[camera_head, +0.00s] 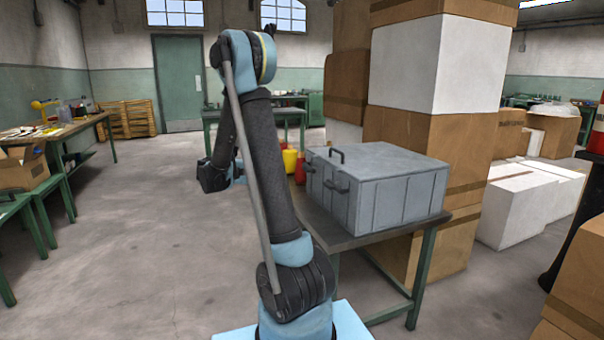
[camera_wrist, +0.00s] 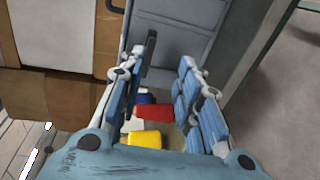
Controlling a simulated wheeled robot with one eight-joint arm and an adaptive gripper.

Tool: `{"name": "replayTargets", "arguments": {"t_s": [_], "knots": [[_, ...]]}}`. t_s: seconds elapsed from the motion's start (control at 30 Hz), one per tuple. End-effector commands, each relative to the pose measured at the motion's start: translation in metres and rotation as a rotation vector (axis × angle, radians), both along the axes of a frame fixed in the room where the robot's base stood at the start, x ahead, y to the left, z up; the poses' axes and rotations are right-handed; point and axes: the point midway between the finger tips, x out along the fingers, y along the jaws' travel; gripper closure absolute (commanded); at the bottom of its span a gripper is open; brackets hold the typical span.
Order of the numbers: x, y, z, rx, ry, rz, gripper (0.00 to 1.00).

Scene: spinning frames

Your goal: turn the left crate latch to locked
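The grey metal crate (camera_head: 400,199) sits closed on a table in the head view. Two dark handle-like latches, one farther back (camera_head: 311,168) and one nearer (camera_head: 337,187), are on its narrow left face. I cannot tell which position either is in. In the head view my gripper (camera_head: 214,178) is left of the crate, clear of it and partly hidden by my arm. In the wrist view its blue fingers (camera_wrist: 168,58) are spread with nothing held between them.
The crate's table (camera_head: 375,232) has a dark top and green legs. Red and yellow containers (camera_head: 290,160) stand behind the crate; they also show between the fingers in the wrist view. Tall stacked cartons (camera_head: 430,140) rise close behind the crate. The floor to the left is open.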

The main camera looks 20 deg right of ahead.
Motion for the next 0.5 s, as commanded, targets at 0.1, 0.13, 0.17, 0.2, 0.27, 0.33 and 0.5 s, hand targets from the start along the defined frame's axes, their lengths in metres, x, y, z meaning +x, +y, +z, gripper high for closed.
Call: {"name": "replayTargets", "arguments": {"t_s": [0.1, 0.13, 0.17, 0.2, 0.27, 0.33, 0.5], "knots": [[0.017, 0.012, -0.007, -0.073, -0.019, -0.007, 0.68], [0.020, 0.015, -0.009, -0.089, -0.022, -0.007, 0.68], [0.022, 0.017, -0.010, -0.104, -0.027, -0.009, 0.68], [0.025, 0.020, -0.012, -0.122, -0.032, -0.013, 0.68], [0.028, 0.023, -0.014, -0.143, -0.038, -0.016, 0.68], [0.031, 0.026, -0.016, -0.161, -0.044, -0.018, 0.68], [0.033, 0.024, -0.017, -0.178, -0.049, -0.021, 0.68]]}}
